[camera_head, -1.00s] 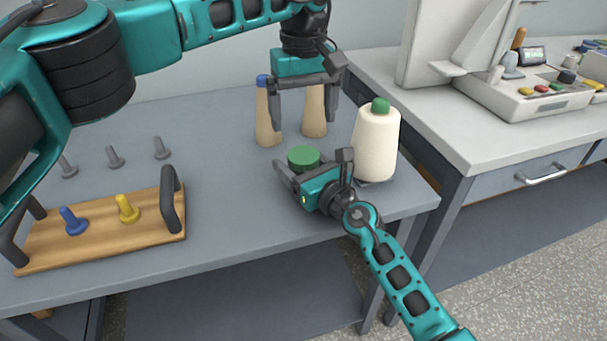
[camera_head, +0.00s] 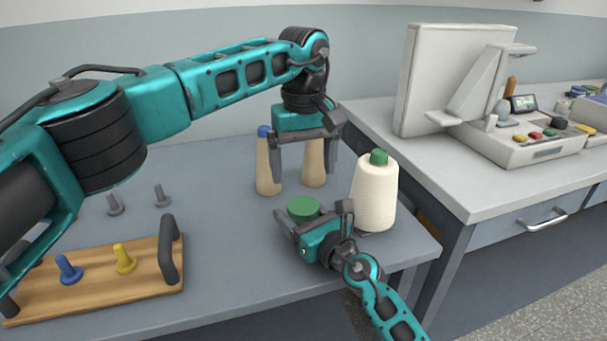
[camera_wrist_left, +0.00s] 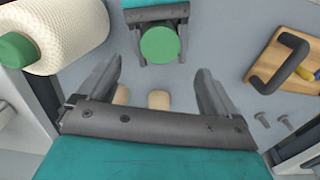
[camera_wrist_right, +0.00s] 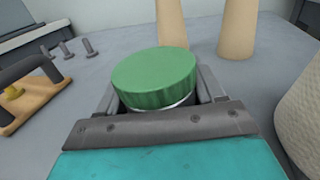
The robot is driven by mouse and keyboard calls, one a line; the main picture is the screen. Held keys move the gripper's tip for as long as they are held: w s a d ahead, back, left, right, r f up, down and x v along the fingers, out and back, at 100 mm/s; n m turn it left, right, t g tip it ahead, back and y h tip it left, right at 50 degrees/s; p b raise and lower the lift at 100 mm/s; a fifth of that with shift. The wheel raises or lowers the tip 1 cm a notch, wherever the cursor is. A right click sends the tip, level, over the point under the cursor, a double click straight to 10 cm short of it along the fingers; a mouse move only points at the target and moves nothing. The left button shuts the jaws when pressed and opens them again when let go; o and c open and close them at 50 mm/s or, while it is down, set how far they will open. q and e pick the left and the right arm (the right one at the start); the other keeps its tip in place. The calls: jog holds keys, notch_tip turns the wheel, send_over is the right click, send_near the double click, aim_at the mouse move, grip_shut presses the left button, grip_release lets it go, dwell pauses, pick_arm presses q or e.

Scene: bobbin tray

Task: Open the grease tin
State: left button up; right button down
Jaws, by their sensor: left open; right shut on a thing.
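The grease tin has a round green lid (camera_head: 304,207) and stands on the grey table; a thin strip of its pale body shows under the lid in the right wrist view (camera_wrist_right: 160,80). My right gripper (camera_head: 300,228) is shut on the tin, its fingers on either side of the body below the lid. My left gripper (camera_head: 306,172) is open and empty, pointing down above and behind the tin. In the left wrist view the green lid (camera_wrist_left: 159,45) lies beyond the open fingers, apart from them. The lid sits on the tin.
A large cream thread cone (camera_head: 375,195) with a green top stands close right of the tin. Two tan cones (camera_head: 268,170) (camera_head: 314,162) stand behind it. A wooden tray (camera_head: 95,280) with blue and yellow pegs and dark handles is at left. Grey pegs stand behind the tray.

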aim_at(303, 206)
pick_arm(q)
notch_tip(303, 206, down, 8)
jog(key=shift+r, duration=0.1)
dwell(0.4)
jog(key=c, duration=1.1)
jog(key=n, duration=1)
jog(key=o, duration=1.2)
jog(key=shift+c, duration=0.2)
jog(key=shift+s, duration=0.1)
